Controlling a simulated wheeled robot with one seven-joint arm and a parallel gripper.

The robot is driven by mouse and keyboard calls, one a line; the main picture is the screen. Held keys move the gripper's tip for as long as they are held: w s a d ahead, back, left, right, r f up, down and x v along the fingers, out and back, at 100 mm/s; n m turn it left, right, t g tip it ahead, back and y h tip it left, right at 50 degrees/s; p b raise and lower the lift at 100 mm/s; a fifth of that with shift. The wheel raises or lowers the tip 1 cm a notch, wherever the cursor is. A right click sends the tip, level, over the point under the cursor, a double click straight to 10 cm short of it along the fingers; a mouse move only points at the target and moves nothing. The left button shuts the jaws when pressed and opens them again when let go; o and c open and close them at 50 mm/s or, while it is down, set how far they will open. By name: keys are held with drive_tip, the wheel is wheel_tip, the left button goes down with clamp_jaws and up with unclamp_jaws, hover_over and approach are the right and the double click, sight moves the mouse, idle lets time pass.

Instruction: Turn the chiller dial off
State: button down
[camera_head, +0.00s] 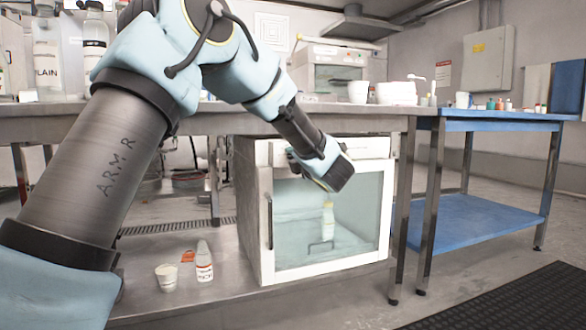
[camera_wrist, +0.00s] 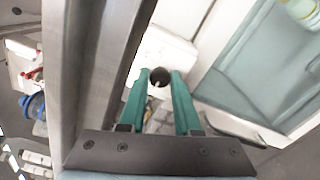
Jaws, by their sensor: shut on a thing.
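The chiller (camera_head: 258,225) is a white box with a glass door, standing on the lower shelf under the bench. Its white front panel (camera_wrist: 178,48) shows in the wrist view. The dark round chiller dial (camera_wrist: 161,77) sits on that panel. My gripper (camera_wrist: 161,74) has its two teal fingers on either side of the dial and is shut on it. In the head view my arm's end hangs in front of the chiller's upper front, and the dial and fingertips cannot be made out there. The dial's setting cannot be read.
A bottle (camera_head: 328,220) stands inside the chiller behind the closed glass door. A white bottle (camera_head: 204,263) and a cup (camera_head: 167,278) stand on the shelf left of the chiller. The steel bench edge (camera_head: 375,123) runs close above it. A blue table (camera_head: 500,122) is at right.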

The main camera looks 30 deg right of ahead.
drive_tip(key=shift+f+n+b, duration=0.2)
drive_tip(key=shift+n+b, duration=0.3)
drive_tip(key=shift+r, duration=0.1)
drive_tip(key=c, duration=0.6)
unclamp_jaws()
drive_tip(key=s+a+p, duration=0.1)
drive_tip(key=s+p, duration=0.2)
drive_tip(key=s, duration=0.7)
drive_tip(key=shift+s+a, duration=0.15)
drive_tip(key=shift+s, duration=0.25)
